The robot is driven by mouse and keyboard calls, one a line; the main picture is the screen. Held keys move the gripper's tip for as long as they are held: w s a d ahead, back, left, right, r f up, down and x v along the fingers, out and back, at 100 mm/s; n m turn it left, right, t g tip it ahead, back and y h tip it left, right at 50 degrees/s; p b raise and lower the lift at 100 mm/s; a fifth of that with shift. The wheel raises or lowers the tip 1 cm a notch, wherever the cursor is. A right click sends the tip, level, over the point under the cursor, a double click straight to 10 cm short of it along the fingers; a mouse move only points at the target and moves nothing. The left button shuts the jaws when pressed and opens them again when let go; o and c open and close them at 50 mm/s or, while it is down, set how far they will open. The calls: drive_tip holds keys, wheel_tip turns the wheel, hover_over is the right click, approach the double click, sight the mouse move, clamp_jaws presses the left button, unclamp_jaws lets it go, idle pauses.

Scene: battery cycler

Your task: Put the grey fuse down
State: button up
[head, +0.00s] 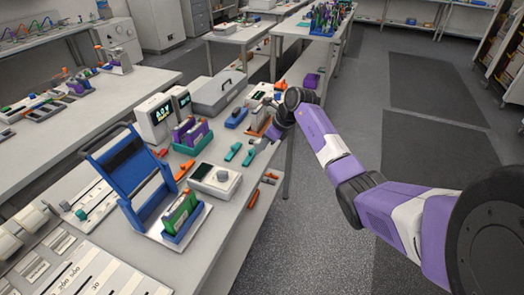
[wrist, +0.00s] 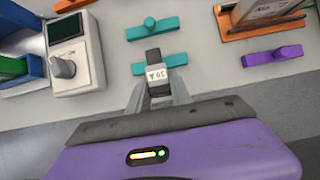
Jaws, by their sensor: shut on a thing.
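The grey fuse (wrist: 153,56) is between the fingertips of my gripper (wrist: 158,88) in the wrist view. It has a dark grey end and a white label with black print. My gripper is shut on it. The fuse overlaps the lower teal bar-shaped piece (wrist: 176,64) in this view; I cannot tell whether it touches the piece or the table (wrist: 190,45). In the head view, my gripper (head: 259,146) is low over the table's right side, just right of the teal pieces (head: 233,152). The fuse is too small to make out there.
A white device with a knob (wrist: 88,58) stands to the left. A second teal piece (wrist: 130,33) lies behind. An orange tray (wrist: 232,27) and a purple piece (wrist: 262,56) are on the right. A blue frame (head: 103,160) stands at the head view's left. The table edge is close.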

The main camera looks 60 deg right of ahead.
drive_tip(key=shift+f, duration=1.5)
drive_tip(key=shift+f, duration=0.1)
drive_tip(key=shift+f, duration=0.35)
drive_tip(key=o, duration=1)
drive_tip(key=shift+r, duration=0.15)
drive_tip(key=shift+r, duration=0.3)
drive_tip(key=b+v, duration=0.1)
drive_tip(key=v, duration=1.1)
